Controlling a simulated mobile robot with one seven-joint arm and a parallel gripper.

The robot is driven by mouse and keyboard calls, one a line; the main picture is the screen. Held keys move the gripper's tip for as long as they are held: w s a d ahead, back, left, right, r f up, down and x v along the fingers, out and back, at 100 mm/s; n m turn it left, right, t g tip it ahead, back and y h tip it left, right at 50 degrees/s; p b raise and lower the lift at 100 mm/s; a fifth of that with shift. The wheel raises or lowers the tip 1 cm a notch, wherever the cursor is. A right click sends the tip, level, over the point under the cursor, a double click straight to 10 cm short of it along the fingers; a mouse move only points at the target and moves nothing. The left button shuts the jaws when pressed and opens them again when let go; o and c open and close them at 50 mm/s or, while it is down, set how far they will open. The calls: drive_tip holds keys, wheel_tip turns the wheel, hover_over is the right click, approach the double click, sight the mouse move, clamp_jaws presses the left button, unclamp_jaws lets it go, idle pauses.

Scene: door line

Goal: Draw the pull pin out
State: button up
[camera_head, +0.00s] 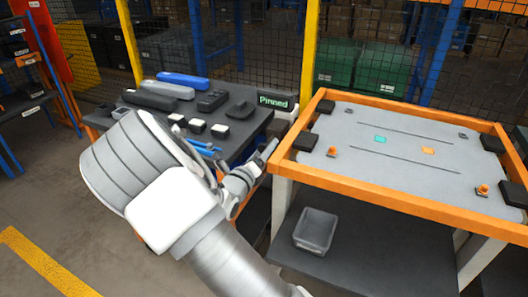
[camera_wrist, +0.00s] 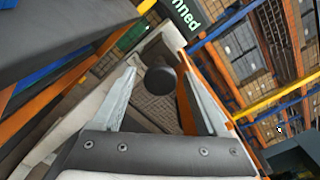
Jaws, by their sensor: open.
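A dark round knob (camera_wrist: 160,80), which looks like the end of the pull pin, shows in the wrist view. It appears between the two fingers of my gripper (camera_wrist: 156,66), with a gap on each side. The fingers are open and hold nothing. The pin's shaft is hidden behind the knob. In the head view my gripper (camera_head: 266,152) is at the left edge of the orange-framed table (camera_head: 372,186), and I cannot make out the pin there. A sign reading "Pinned" (camera_head: 276,101) stands just behind; part of it shows in the wrist view (camera_wrist: 186,14).
A dark bench (camera_head: 240,133) with several bars and blocks stands to the left of the orange-framed table. A grey bin (camera_head: 315,230) sits on the lower shelf. Black blocks and small orange pieces lie on the tabletop. A mesh fence with yellow posts (camera_head: 309,50) runs behind.

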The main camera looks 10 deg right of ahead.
clamp_jaws()
idle(0.4)
idle(1.0)
